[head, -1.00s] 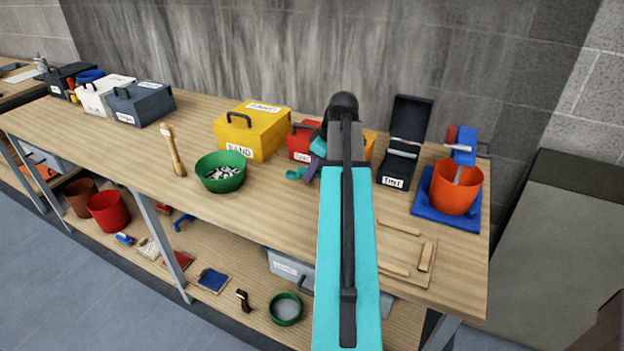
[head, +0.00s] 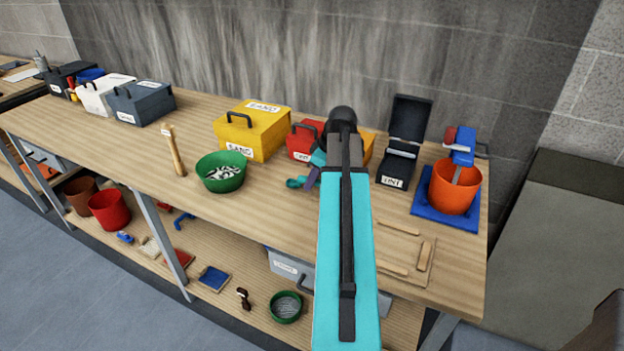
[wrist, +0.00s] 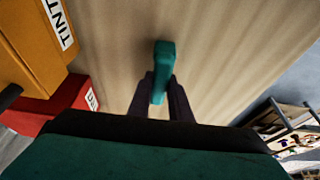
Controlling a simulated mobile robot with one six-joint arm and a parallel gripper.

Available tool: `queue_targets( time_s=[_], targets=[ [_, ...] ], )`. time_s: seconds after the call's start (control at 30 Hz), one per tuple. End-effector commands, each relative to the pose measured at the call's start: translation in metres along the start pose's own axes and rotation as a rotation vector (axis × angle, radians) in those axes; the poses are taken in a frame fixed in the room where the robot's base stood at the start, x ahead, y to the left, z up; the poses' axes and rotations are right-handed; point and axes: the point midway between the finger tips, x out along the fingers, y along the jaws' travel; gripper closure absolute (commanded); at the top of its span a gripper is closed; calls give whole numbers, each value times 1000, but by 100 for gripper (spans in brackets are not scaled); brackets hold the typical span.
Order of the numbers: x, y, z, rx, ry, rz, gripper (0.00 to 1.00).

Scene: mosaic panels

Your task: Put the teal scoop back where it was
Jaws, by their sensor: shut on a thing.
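The teal scoop (wrist: 163,68) is between the two dark fingers of my gripper (wrist: 162,88) in the wrist view, and the gripper is shut on it. In the head view the scoop (head: 296,183) shows as a small teal shape at the tip of my gripper (head: 311,179). It is over the wooden workbench (head: 270,215), in front of the red box (head: 303,141). I cannot tell whether the scoop touches the bench top. My arm hides part of the bench behind it.
A green bowl (head: 221,172) with pale pieces stands left of the gripper, and a yellow box (head: 253,131) behind it. An orange box labelled TINT (wrist: 32,45) is close by in the wrist view. An open black case (head: 399,160) and orange bucket (head: 456,189) stand right.

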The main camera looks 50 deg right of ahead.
Motion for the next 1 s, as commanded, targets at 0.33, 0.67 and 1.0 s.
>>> queue_targets(
  time_s=[0.33,0.67,1.0],
  targets=[
    [3,0,1,-1,0,0,100],
    [3,0,1,-1,0,0,63],
    [-3,0,-1,-1,1,1,63]
  ],
)
